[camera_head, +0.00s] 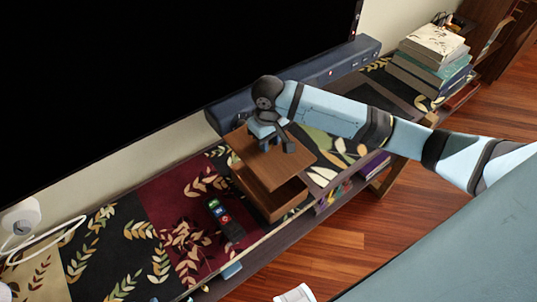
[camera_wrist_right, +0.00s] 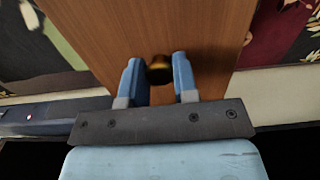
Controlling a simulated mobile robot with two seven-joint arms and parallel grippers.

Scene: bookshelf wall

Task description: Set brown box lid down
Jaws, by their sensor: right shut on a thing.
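The brown box lid (camera_head: 272,167) is a flat wooden panel in the middle of the head view. It lies over the brown box (camera_head: 277,201), whose side shows below it; I cannot tell whether they touch. My right gripper (camera_head: 269,141) is above the lid, shut on its knob. In the right wrist view the fingers (camera_wrist_right: 158,82) flank the round dark-gold knob (camera_wrist_right: 159,69), and the lid's wood face (camera_wrist_right: 150,25) fills the upper middle. The box's inside is hidden. My left gripper is not in view.
A black remote (camera_head: 218,212) with coloured buttons lies left of the box on the leaf-patterned runner (camera_head: 130,245). A dark soundbar (camera_head: 325,68) and large black screen (camera_head: 170,70) stand behind. A book stack (camera_head: 432,62) is at the upper right. The runner left of the remote is fairly clear.

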